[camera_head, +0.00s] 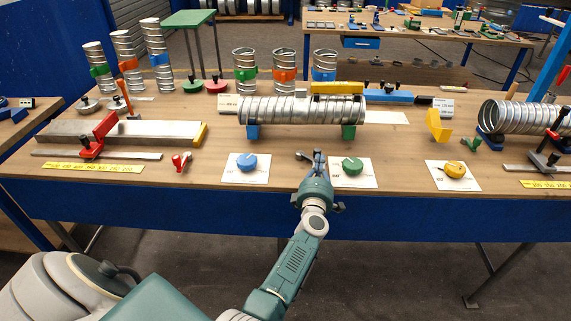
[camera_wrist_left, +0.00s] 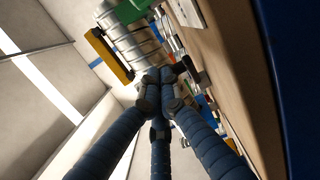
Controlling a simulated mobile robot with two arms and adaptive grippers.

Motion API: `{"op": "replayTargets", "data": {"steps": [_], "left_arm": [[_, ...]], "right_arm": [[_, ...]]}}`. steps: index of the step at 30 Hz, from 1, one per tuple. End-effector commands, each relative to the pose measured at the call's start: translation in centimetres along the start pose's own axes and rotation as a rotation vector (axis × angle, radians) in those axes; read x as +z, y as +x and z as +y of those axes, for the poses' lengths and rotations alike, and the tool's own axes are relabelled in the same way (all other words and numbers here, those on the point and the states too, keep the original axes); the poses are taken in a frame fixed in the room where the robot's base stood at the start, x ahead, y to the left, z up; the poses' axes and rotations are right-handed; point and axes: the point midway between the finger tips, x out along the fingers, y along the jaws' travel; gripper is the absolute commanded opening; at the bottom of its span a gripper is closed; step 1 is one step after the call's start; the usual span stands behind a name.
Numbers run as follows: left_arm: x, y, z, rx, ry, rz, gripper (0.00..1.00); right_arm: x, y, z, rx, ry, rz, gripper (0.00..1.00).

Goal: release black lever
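The black lever (camera_head: 304,155) is a small dark piece at the front of the workbench, between the blue knob and the green knob and below the horizontal spiral duct (camera_head: 300,110). My left gripper (camera_head: 318,156) reaches over the front edge to its right end. In the wrist view my left gripper's fingers (camera_wrist_left: 160,82) are drawn together at the tips. A dark piece, apparently the black lever (camera_wrist_left: 187,66), sticks out beside the tips. The fingers hide the exact contact. My right gripper is not in view.
The blue knob (camera_head: 247,161), green knob (camera_head: 352,166) and yellow knob (camera_head: 455,170) sit on white cards along the front. The duct rests on a blue support (camera_head: 253,132) and a green support (camera_head: 348,132) close behind my gripper. Bare wood lies between green and yellow cards.

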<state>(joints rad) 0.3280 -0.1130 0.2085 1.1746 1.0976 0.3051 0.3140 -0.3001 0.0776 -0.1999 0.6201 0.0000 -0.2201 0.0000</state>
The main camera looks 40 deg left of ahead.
Motion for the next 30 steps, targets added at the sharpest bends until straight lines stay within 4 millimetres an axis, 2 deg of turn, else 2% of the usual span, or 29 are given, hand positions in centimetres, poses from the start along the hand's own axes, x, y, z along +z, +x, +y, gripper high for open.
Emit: {"op": "replayTargets", "data": {"steps": [22,30], "left_arm": [[0.47,0.44,0.03,0.0,0.0,0.0,0.0],[0.0,-0.01,0.02,-0.001,0.002,0.0,0.0]], "right_arm": [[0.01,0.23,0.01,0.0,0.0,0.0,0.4],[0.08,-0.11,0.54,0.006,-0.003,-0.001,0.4]]}}
